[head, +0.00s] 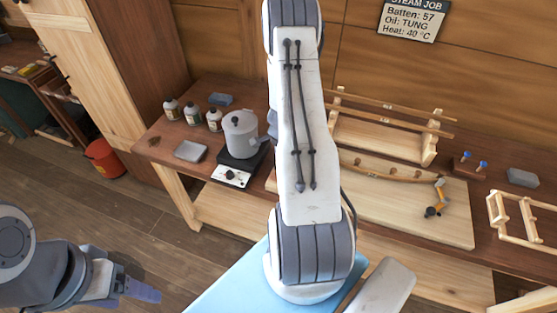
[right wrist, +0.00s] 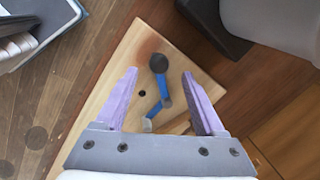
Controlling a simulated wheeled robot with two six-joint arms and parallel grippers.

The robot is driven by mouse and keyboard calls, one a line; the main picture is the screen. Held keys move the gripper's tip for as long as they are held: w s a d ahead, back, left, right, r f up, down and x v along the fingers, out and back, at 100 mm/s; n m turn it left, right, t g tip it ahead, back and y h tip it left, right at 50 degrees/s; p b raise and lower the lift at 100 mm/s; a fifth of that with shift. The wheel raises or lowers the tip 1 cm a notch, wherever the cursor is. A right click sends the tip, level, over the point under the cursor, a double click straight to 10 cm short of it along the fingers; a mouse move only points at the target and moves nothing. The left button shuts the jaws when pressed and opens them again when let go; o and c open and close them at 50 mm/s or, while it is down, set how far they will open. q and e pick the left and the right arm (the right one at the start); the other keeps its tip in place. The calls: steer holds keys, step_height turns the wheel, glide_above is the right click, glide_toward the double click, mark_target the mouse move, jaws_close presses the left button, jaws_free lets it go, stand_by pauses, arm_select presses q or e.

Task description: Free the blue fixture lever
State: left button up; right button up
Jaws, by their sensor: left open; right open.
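In the right wrist view, the blue fixture lever (right wrist: 164,86) lies on a pale wooden board (right wrist: 106,90). It has a dark round knob (right wrist: 158,62) at its far end and a grey piece at its near end. My right gripper (right wrist: 160,73) is open and empty, its purple fingers either side of the lever in the picture. I cannot tell how high they are above it. In the head view, my right arm hides this lever and the right gripper. The board (head: 400,222) shows there on the bench. My left gripper (head: 138,289) is open and empty at lower left, away from the bench.
An orange lever (head: 439,191) with a dark knob is at the board's right, near a curved batten (head: 385,172). A wooden rack (head: 380,140) stands behind. A grey pot (head: 240,130) on a hotplate (head: 232,176) and several bottles (head: 192,113) are at left.

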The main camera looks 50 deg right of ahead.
steer(key=shift+s+a+r+p, duration=0.15)
steer(key=shift+r+p, duration=0.2)
steer(key=shift+r, duration=0.55)
steer(key=shift+s+a+r+p, duration=0.15)
steer(key=shift+r+p, duration=0.2)
steer(key=shift+r, duration=0.5)
steer(key=shift+d, duration=0.1)
